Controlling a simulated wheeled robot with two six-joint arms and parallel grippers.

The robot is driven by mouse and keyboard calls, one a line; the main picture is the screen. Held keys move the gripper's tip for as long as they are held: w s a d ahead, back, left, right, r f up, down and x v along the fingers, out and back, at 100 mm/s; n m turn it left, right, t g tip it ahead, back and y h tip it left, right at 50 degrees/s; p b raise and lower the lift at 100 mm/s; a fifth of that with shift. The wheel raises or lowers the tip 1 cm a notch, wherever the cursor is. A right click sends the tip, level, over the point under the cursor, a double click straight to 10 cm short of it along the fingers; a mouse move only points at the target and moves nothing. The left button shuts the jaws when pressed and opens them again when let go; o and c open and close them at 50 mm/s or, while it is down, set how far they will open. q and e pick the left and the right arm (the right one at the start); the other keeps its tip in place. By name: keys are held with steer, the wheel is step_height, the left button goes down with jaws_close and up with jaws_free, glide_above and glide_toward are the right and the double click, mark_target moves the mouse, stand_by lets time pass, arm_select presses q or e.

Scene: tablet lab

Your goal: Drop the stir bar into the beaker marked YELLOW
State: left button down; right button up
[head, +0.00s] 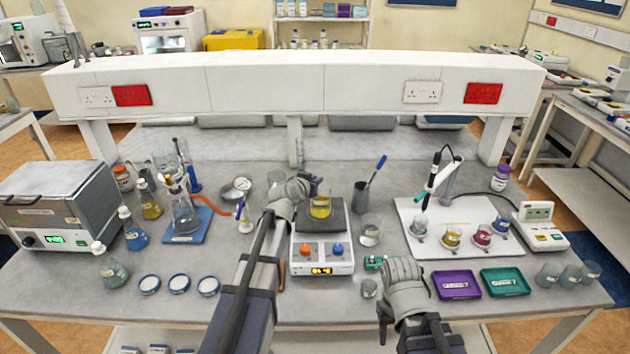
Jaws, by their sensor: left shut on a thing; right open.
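A beaker with yellow liquid (320,209) stands on the dark top of the hotplate stirrer (323,255) in the middle of the bench. Any marking on it is too small to read. My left gripper (309,187) is shut just above and left of its rim. The thing between its fingers is too small to make out; the stir bar does not show clearly anywhere else. Another beaker with yellow liquid (451,238) stands on the white pad at the right. My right gripper (386,311) is open and empty near the front edge, left of the purple tray.
A purple tray (457,284) and a green tray (505,281) lie front right. Flasks and dishes (179,283) fill the left side.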

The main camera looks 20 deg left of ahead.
arm_select(q)
steer(key=shift+f, duration=0.55)
arm_select(e)
steer(key=shift+f, duration=0.55)
arm_select(q)
steer(key=c, duration=0.8)
jaws_free()
steer(key=shift+c, duration=0.2)
steer(key=shift+r, duration=0.1)
arm_select(e)
steer(key=shift+r, duration=0.1)
arm_select(q)
steer(key=p+v, duration=0.2)
steer(key=v, duration=0.5)
steer(key=shift+s+p, duration=0.35)
arm_select(e)
step_height(320, 180, up, 3)
steer(key=shift+f, duration=0.1)
arm_select(q)
steer(key=shift+r, duration=0.1)
